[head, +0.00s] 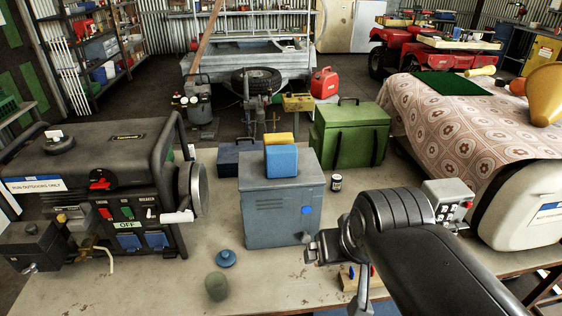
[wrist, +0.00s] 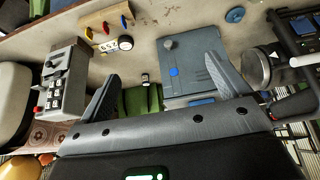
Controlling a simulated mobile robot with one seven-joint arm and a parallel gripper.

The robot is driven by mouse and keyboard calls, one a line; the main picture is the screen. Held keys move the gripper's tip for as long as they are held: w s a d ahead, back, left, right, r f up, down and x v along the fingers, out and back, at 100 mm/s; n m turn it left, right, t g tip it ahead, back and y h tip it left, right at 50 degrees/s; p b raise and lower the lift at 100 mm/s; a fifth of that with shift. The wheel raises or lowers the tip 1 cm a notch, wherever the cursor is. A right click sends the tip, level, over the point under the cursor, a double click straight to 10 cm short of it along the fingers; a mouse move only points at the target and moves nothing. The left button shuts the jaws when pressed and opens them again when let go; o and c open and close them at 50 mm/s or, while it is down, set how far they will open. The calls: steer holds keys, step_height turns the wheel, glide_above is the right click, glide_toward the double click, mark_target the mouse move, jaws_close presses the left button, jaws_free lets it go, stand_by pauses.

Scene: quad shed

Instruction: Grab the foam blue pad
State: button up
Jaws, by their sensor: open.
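The blue foam pad (head: 282,161) stands upright on top of a grey-blue metal cabinet (head: 275,212) in the head view, with a yellow pad (head: 280,139) just behind it. The cabinet also shows in the wrist view (wrist: 187,62). A strip of blue shows past its top edge there, partly hidden by my gripper, and I cannot tell if it is the pad. My gripper (wrist: 162,68) is open with nothing between its fingers. In the head view it is to the right of the cabinet and lower than the pad, apart from the pad.
A black generator (head: 100,185) stands left of the cabinet and a green box (head: 348,135) behind it to the right. A small jar (head: 336,183), a blue lid (head: 226,258) and a tool rack (wrist: 107,16) are on the bench. A grey control box (wrist: 64,82) stands to the right.

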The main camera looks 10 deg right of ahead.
steer(key=shift+o, duration=0.5)
glide_toward(281, 158)
steer(key=w, duration=0.2)
steer(key=shift+g, duration=0.4)
steer(key=x, duration=1.1)
steer(key=shift+d+f, duration=0.1)
steer(key=shift+f, duration=0.15)
steer(key=shift+c, duration=0.4)
steer(key=c, duration=1)
steer(key=shift+o, duration=0.2)
steer(key=shift+r, duration=0.15)
